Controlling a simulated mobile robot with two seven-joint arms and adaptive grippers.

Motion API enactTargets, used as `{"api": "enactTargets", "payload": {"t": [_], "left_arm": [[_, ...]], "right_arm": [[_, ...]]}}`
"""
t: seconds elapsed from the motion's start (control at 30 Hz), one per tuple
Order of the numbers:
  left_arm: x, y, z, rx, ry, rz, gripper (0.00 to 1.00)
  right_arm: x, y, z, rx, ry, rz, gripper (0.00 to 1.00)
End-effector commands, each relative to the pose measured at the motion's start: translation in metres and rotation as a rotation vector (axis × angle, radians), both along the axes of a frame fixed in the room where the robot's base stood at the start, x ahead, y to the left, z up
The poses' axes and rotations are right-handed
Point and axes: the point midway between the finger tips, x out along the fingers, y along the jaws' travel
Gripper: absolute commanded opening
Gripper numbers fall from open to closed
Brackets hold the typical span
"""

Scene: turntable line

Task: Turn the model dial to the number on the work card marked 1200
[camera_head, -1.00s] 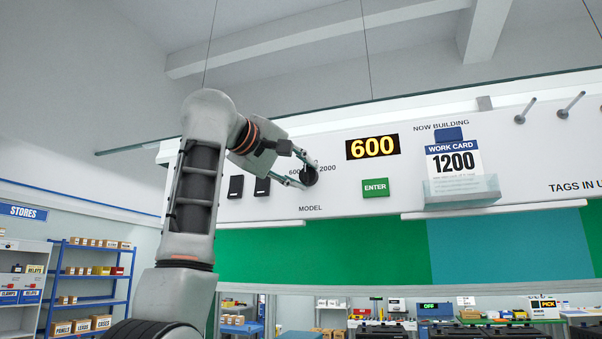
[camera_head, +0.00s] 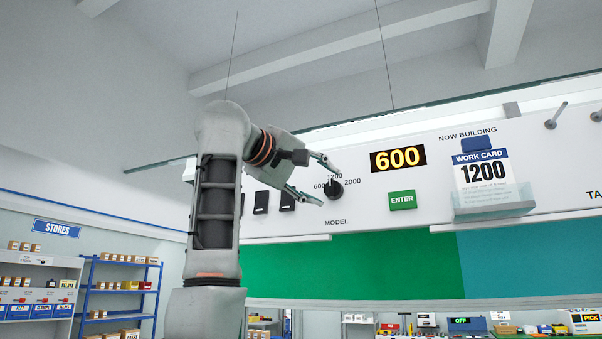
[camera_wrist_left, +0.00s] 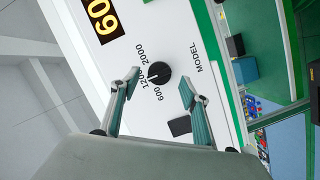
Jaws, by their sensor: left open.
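The model dial (camera_head: 336,189) is a round black knob on the white panel, with 600, 1200 and 2000 printed around it. In the left wrist view the dial (camera_wrist_left: 161,74) shows a light pointer mark that appears to face 1200. My left gripper (camera_head: 328,187) is open at the dial. In the wrist view its fingers (camera_wrist_left: 159,80) are spread to either side of the knob, with a gap; whether either touches it I cannot tell. The display (camera_head: 398,158) reads 600. The work card (camera_head: 483,172) reads 1200. My right gripper is not in view.
A green ENTER button (camera_head: 402,200) sits below the display. Black switches (camera_head: 261,202) are left of the dial, partly near my arm. A clear card holder (camera_head: 494,204) and pegs (camera_head: 556,116) stick out at the right. Shelves (camera_head: 122,289) stand far left.

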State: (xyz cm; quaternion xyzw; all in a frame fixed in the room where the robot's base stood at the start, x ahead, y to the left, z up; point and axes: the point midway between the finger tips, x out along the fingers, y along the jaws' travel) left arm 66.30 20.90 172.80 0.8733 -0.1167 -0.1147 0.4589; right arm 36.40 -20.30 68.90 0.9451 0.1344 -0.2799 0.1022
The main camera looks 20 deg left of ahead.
Motion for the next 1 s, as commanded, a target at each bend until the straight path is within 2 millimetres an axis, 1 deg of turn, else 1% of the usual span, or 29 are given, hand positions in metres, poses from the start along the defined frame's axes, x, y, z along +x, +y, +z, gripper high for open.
{"api": "enactTargets", "payload": {"t": [0.03, 0.2, 0.3, 0.43, 0.63, 1.0], "left_arm": [[-0.01, 0.003, 0.002, -0.002, -0.005, -0.001, 0.46], [-0.043, 0.013, 0.005, -0.002, -0.004, -0.002, 0.46], [-0.06, 0.018, 0.006, -0.001, -0.003, -0.002, 0.46], [-0.077, 0.023, 0.008, 0.0, -0.002, -0.003, 0.46], [-0.089, 0.028, 0.008, 0.0, 0.001, -0.001, 0.46], [-0.09, 0.029, 0.008, 0.0, 0.001, 0.0, 0.46]], "right_arm": [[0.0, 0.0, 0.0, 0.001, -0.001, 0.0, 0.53], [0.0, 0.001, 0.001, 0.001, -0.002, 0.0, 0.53], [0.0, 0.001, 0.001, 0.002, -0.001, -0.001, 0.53], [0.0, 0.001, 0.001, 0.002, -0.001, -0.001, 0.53], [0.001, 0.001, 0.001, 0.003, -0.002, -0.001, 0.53], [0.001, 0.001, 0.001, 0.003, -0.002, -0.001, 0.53]]}}
